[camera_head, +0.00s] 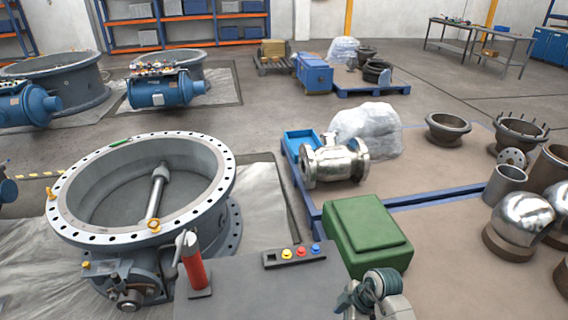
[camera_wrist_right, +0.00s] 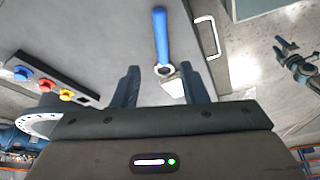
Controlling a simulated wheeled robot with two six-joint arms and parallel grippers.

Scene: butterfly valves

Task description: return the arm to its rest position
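My right gripper (camera_wrist_right: 160,88) shows in the right wrist view with its two dark fingers wide apart, open. A blue-handled tool (camera_wrist_right: 160,38) with a metal ring end shows beyond and between the fingers, on the grey surface; the fingers do not touch it. In the head view, a teal and grey part of what looks like my right arm (camera_head: 370,292) is at the bottom edge, right of the grey bench; its fingers are not clear. A small teal hand-like shape (camera_wrist_right: 300,64) at the right wrist view's right edge is probably my left gripper; its opening is unclear.
The grey bench (camera_head: 245,295) carries a button panel (camera_head: 293,255) and a red cylinder (camera_head: 193,262). A large flanged valve (camera_head: 215,200) stands left of it. A green box (camera_head: 365,235) stands close on its right. Metal parts fill the right side.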

